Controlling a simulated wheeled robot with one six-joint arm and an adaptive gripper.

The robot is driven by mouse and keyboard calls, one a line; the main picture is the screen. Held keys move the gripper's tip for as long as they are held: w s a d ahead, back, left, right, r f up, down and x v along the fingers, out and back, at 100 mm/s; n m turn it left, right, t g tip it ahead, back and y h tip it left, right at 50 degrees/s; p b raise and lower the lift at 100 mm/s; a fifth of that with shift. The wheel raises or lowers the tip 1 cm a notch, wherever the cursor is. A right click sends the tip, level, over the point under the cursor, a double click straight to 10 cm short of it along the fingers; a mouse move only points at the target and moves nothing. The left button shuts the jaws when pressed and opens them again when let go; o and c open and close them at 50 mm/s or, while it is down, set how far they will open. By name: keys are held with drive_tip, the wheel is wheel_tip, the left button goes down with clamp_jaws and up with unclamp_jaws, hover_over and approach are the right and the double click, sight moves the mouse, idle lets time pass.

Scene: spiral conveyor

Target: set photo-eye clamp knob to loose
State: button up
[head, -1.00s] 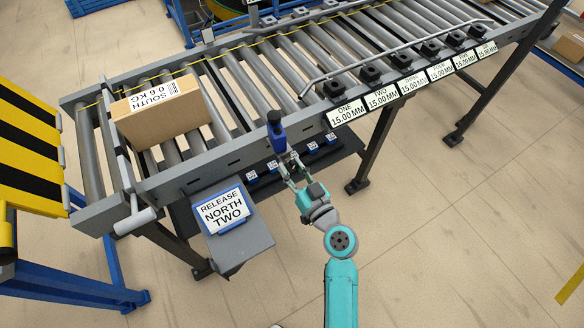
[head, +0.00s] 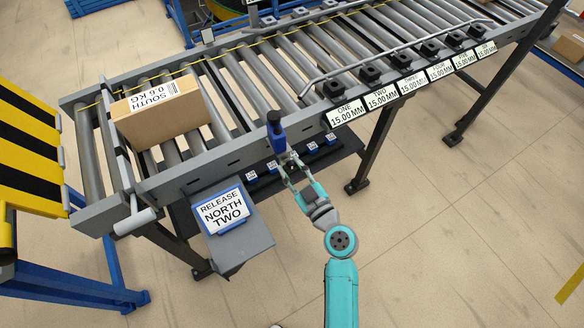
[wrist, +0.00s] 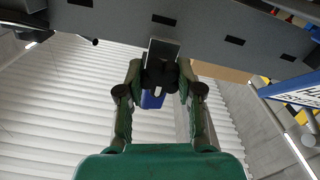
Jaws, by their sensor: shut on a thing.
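The blue photo-eye (head: 278,137) with a black top stands at the conveyor's near side rail in the head view. Its blue body also shows behind the fingers in the wrist view (wrist: 152,101). The black clamp knob (wrist: 160,76) sits just below a grey bracket in the wrist view. My gripper (head: 287,160) is below the photo-eye, and its two fingers (wrist: 160,82) are shut on the knob from both sides. The knob is mostly hidden by the fingers in the head view, and I cannot read its setting.
The conveyor side rail (wrist: 210,35) runs close above my gripper. A cardboard box (head: 157,112) lies on the rollers at left. A sign panel reading RELEASE NORTH TWO (head: 222,209) juts out left of my gripper. A dark shelf (head: 268,185) with small blue-labelled items lies below the rail.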

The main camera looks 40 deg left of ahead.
drive_tip(key=shift+f, duration=0.15)
drive_tip(key=o, duration=1.2)
drive_tip(key=shift+c, duration=0.2)
drive_tip(key=v, duration=1.2)
drive_tip(key=shift+s, duration=0.1)
